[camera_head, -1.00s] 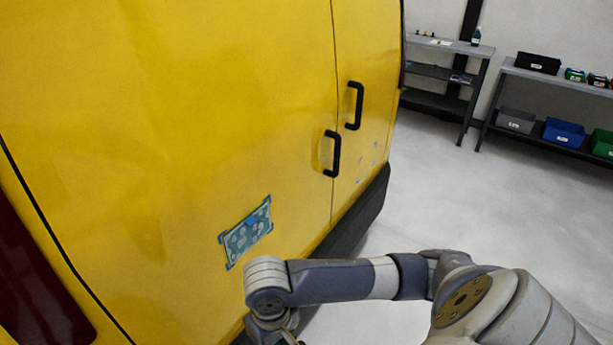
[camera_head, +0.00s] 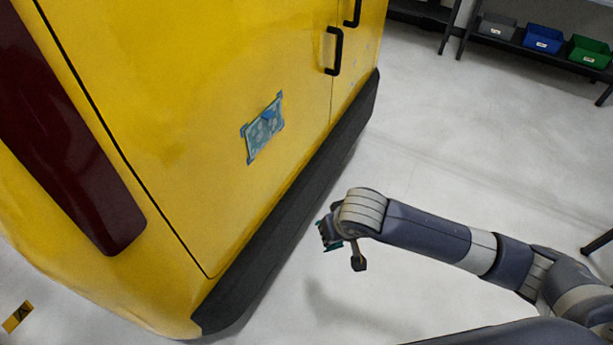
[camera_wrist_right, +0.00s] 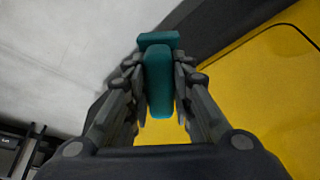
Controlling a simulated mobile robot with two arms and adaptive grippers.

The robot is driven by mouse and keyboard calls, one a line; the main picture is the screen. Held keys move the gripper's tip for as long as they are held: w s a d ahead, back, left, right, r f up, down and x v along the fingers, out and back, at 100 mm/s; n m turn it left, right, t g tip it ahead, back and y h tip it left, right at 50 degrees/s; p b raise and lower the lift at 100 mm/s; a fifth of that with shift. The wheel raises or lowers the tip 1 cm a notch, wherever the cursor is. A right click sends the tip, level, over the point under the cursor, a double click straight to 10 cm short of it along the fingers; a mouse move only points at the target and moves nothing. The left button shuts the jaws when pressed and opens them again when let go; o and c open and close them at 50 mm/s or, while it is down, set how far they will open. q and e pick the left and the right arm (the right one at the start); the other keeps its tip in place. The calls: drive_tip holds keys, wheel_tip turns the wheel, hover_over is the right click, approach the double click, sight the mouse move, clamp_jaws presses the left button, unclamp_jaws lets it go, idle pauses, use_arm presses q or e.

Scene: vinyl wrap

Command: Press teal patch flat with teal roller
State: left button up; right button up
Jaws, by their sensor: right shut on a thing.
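The teal patch (camera_head: 264,128) is on the yellow van door, with blue tape at its corners. Its surface looks patterned, and I cannot tell how flat it lies. My right gripper (camera_head: 328,233) is in front of the van, to the lower right of the patch and apart from it. In the right wrist view my right gripper (camera_wrist_right: 160,85) is shut on the teal roller (camera_wrist_right: 158,80), with a finger on each side of its body. In the head view only a small bit of teal shows at the gripper. My left gripper is not in view.
The yellow van (camera_head: 190,90) has a black bumper (camera_head: 300,195) below the door and black handles (camera_head: 334,52) to the right of the patch. Shelves with bins (camera_head: 542,39) stand at the back right. The grey floor between is clear.

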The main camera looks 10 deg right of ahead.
drive_tip(key=w+t, duration=0.1)
drive_tip(key=w+a+n+y, duration=0.1)
drive_tip(key=w, duration=0.1)
drive_tip(key=w+t, duration=0.1)
drive_tip(key=w, duration=0.1)
drive_tip(key=shift+a+f+n+t+b, duration=0.3)
drive_tip(key=shift+a+f, duration=0.05)
drive_tip(key=shift+a, duration=0.05)
drive_tip(key=w+a+r+n+t+y+b, duration=0.2)
drive_tip(key=w+a+r+n+y, duration=0.1)
drive_tip(key=w+y, duration=0.3)
drive_tip(key=w+a+r+n+t+y+b, duration=0.2)
drive_tip(key=w+a+r+n+y+b, duration=0.1)
drive_tip(key=w+a+y, duration=0.3)
drive_tip(key=shift+w+r+n, duration=0.35)
drive_tip(key=shift+n, duration=0.05)
drive_tip(key=shift+w+a+b, duration=0.45)
drive_tip(key=shift+a+b, duration=0.15)
idle(0.4)
drive_tip(key=shift+d, duration=0.1)
drive_tip(key=shift+w+d+b, duration=0.65)
drive_tip(key=shift+w+b, duration=0.05)
drive_tip(key=shift+w, duration=0.15)
